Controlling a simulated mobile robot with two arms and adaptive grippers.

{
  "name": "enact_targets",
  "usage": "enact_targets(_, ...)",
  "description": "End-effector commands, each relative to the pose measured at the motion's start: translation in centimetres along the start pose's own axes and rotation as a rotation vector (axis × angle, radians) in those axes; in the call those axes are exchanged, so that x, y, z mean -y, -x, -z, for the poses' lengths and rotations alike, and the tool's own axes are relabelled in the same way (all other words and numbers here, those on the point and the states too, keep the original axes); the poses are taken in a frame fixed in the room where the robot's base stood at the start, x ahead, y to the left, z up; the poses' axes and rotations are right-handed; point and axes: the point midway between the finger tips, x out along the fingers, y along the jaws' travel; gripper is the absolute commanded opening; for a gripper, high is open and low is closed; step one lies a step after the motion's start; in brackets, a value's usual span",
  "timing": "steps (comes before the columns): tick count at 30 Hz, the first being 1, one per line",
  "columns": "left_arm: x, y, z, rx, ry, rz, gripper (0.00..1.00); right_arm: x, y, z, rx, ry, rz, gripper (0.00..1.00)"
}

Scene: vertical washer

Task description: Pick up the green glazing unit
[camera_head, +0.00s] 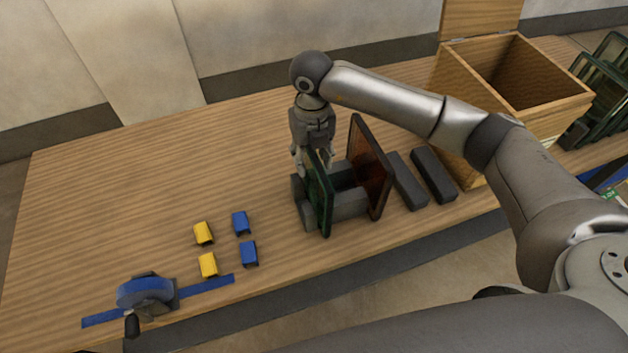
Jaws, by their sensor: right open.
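The green glazing unit (318,200) is a thin green-framed panel standing on edge in a dark grey slotted rack (349,205) on the wooden table. A similar panel with a reddish-brown face (369,170) stands to its right in the same rack. My right gripper (315,160) points down at the top edge of the green unit. It is open, and its fingers are at the panel's top; the picture is too small to tell whether they touch it. My left gripper does not show.
Two dark bars (433,174) lie right of the rack, before an open wooden box (505,110). More green-framed panels (603,85) stand at far right. Yellow clips (204,233), blue clips (241,223) and a blue tape dispenser (147,294) lie front left. The table's back left is clear.

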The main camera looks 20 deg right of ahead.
Motion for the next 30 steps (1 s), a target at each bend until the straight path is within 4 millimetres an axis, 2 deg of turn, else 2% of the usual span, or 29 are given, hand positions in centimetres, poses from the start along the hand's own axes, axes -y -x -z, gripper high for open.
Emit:
enact_targets(1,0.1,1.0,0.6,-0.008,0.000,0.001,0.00,0.2,-0.3,0.3,-0.006,0.000,0.003,0.43)
enact_targets(3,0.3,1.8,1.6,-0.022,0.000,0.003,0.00,0.3,-1.2,0.5,-0.006,0.000,0.002,0.43)
enact_targets(8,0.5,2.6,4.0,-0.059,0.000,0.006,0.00,0.3,-3.5,0.6,-0.005,-0.001,0.002,0.43)
enact_targets(11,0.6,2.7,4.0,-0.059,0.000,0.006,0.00,0.3,-4.1,0.5,-0.002,0.001,0.000,0.43)
enact_targets(17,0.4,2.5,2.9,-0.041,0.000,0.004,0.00,0.3,-4.3,0.5,-0.001,0.001,0.001,0.43)
enact_targets(20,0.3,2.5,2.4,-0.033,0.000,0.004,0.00,0.3,-4.3,0.5,-0.001,0.001,0.000,0.33)
enact_targets(27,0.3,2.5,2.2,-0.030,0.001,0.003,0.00,0.3,-4.2,0.5,-0.001,0.001,0.000,0.02)
enact_targets(30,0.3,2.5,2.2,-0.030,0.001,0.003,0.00,0.3,-4.2,0.5,-0.001,0.000,0.000,0.00)
